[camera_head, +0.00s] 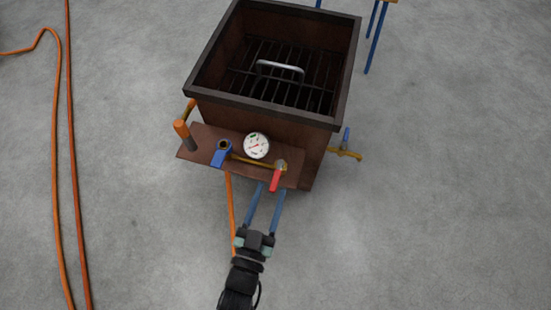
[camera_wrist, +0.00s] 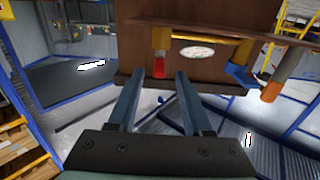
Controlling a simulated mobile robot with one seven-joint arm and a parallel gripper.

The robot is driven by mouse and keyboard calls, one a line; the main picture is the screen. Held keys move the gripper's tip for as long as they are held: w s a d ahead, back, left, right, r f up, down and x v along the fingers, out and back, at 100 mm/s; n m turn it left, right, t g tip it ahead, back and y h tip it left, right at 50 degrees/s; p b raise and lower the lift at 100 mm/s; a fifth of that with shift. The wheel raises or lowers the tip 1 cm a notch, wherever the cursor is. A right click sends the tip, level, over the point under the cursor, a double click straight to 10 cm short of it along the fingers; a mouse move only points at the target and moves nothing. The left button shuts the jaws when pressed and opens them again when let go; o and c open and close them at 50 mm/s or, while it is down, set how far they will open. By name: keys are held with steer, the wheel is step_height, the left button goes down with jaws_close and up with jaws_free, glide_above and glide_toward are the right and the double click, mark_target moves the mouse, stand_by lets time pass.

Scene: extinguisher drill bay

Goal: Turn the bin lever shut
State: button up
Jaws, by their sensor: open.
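A brown metal bin (camera_head: 265,112) with a dark rim stands on the floor, with a brown panel (camera_head: 200,150) on its near side. The panel carries a red lever (camera_head: 275,180) at right and a blue lever (camera_head: 221,155) at left. In the wrist view the red lever (camera_wrist: 159,68) hangs from a yellow fitting, and the blue lever (camera_wrist: 240,76) is to its right. My gripper (camera_head: 268,187) is open, just in front of the panel. In the wrist view the red lever appears between the gripper's fingertips (camera_wrist: 160,76); contact cannot be told.
A round gauge (camera_head: 257,146) sits between the levers. An orange-handled part (camera_head: 182,130) sticks up at the panel's left. A grate with a metal handle (camera_head: 280,67) lies inside the bin. Orange hoses (camera_head: 59,150) run along the left floor.

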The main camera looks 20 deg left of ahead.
steer(key=s+p, duration=0.1)
steer(key=s, duration=0.5)
steer(key=shift+d, duration=0.35)
